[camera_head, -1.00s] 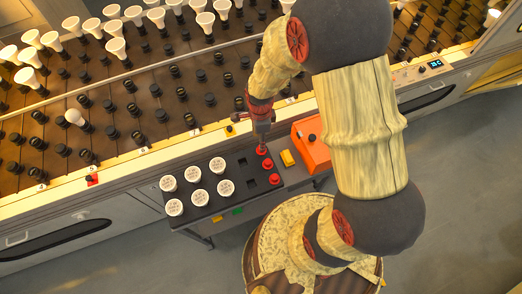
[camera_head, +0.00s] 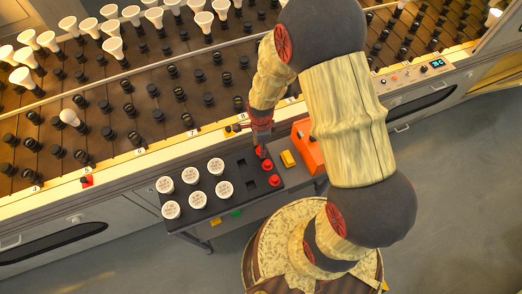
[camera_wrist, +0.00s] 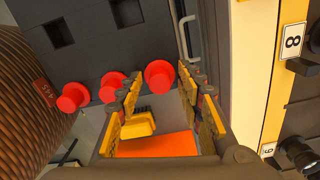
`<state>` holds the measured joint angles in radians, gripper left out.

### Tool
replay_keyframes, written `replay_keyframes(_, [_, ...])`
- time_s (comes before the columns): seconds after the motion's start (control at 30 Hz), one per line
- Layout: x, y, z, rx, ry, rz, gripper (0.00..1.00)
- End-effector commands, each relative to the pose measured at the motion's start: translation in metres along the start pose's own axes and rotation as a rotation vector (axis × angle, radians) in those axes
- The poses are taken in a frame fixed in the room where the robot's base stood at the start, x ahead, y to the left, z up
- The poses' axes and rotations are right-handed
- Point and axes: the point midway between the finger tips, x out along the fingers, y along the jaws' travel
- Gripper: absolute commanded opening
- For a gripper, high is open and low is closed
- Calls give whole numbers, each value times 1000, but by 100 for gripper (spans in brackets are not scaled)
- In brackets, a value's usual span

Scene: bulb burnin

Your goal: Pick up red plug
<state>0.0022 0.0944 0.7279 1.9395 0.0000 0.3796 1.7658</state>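Three red plugs stand in a row on the right side of a dark tray (camera_head: 231,207). In the head view they are the far plug (camera_head: 260,152), the middle plug (camera_head: 267,166) and the near plug (camera_head: 275,181). My gripper (camera_head: 263,156) points down at the far plug and partly covers it. In the wrist view my gripper (camera_wrist: 160,78) is open, with the largest-looking red plug (camera_wrist: 160,72) between its fingertips. Contact with the fingers cannot be told. The other two red plugs (camera_wrist: 113,86) (camera_wrist: 73,97) lie outside the left finger.
Several white round-topped bulbs (camera_head: 216,166) stand in the tray's left part, beside empty square sockets (camera_head: 246,184). A yellow block (camera_head: 288,159) and an orange box (camera_head: 307,146) are to the right. The large rack (camera_head: 150,112) with sockets and bulbs rises behind, close to my gripper.

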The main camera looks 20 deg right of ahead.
Motion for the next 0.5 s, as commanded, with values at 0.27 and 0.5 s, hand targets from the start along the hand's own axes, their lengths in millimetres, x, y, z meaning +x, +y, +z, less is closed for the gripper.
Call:
replay_keyframes(0.27, [0,0,0,0,0,1,19])
replay_keyframes(0.5, [1,1,0,0,0,2,6])
